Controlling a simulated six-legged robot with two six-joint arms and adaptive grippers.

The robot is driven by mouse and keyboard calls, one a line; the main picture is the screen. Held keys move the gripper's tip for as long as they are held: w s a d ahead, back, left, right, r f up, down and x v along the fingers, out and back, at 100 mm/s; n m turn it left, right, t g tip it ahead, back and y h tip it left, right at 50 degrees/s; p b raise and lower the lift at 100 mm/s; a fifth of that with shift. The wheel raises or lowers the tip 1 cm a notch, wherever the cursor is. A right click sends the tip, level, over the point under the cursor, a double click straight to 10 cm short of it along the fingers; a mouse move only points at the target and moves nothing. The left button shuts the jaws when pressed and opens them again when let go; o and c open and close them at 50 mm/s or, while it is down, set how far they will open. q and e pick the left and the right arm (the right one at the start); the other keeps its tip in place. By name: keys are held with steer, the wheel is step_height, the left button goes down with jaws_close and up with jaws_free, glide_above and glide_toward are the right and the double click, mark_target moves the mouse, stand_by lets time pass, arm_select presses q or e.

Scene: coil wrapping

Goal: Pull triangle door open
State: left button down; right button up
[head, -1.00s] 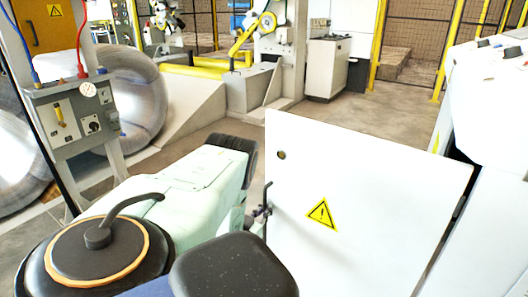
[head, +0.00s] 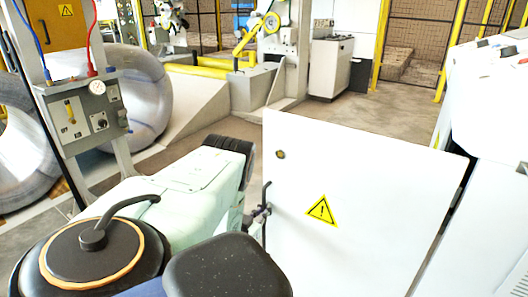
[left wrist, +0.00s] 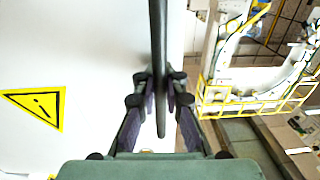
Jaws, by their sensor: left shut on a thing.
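The white door (head: 355,200) bears a yellow warning triangle (head: 321,211) and stands out at an angle from the white cabinet on the right. A dark upright handle bar (head: 265,192) is at its left edge. My left gripper (head: 260,213) is at this bar, partly hidden behind my own arm. In the left wrist view my left gripper (left wrist: 160,92) is shut on the dark handle bar (left wrist: 158,40), with a finger on each side. The triangle (left wrist: 38,106) shows left of it on the door (left wrist: 75,50). My right gripper is not in view.
The white cabinet (head: 490,120) stands on the right, with a dark gap along the door's far edge. A grey control box (head: 85,118) on a post and large shiny coils (head: 135,95) are at the left. Bare floor (head: 345,115) lies behind the door.

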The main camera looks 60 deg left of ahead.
arm_select(q)
steer(key=shift+w, duration=0.1)
steer(key=c, duration=1.7)
jaws_free()
steer(key=v, duration=1.2)
